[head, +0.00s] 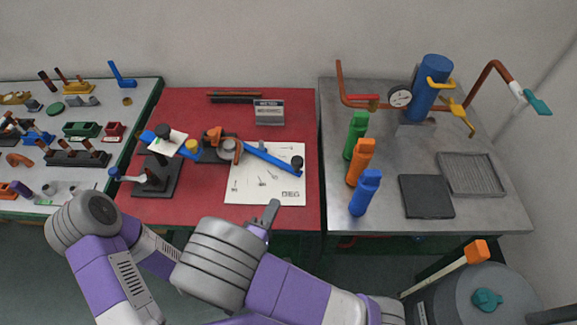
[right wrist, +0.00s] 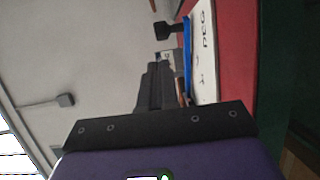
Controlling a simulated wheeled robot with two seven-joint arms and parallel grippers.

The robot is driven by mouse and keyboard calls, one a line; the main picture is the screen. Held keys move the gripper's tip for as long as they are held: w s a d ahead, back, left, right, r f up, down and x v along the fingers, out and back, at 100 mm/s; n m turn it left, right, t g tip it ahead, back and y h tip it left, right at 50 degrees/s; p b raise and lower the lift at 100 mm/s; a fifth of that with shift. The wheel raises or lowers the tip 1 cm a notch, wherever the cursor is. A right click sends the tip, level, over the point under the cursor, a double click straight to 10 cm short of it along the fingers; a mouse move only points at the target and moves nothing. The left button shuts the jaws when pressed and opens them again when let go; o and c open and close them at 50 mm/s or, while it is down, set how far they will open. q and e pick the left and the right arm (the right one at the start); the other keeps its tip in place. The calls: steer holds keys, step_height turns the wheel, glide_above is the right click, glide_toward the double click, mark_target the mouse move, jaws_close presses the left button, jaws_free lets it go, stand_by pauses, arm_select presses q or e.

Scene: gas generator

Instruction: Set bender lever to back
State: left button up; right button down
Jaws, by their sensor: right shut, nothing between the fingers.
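The bender (head: 222,150) sits on the red worktop. Its blue lever (head: 272,159) points to the right and slightly toward the front, ending in a black knob (head: 296,163). My right gripper (head: 271,212) is at the front edge of the red worktop, in front of the lever and apart from it. In the right wrist view, its fingers (right wrist: 157,72) are shut and empty; the blue lever (right wrist: 187,45) and black knob (right wrist: 163,30) show beyond them. My left arm enters from the left; its gripper is not visible.
A white drawing sheet (head: 265,190) lies under the lever. A second tool (head: 155,175) with a black base stands to the left. Green, orange and blue bottles (head: 364,195) stand on the grey table at right. A sign (head: 269,112) stands behind.

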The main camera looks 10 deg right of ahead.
steer(key=b, duration=0.3)
glide_toward(295, 166)
steer(key=x, duration=0.5)
steer(key=shift+w+d+f, duration=0.1)
steer(key=shift+d+f, duration=0.05)
steer(key=shift+d, duration=0.05)
steer(key=shift+w+d, duration=0.4)
steer(key=shift+w, duration=0.2)
arm_select(q)
steer(key=f, duration=0.3)
steer(key=shift+s+f, duration=0.2)
steer(key=shift+f, duration=0.05)
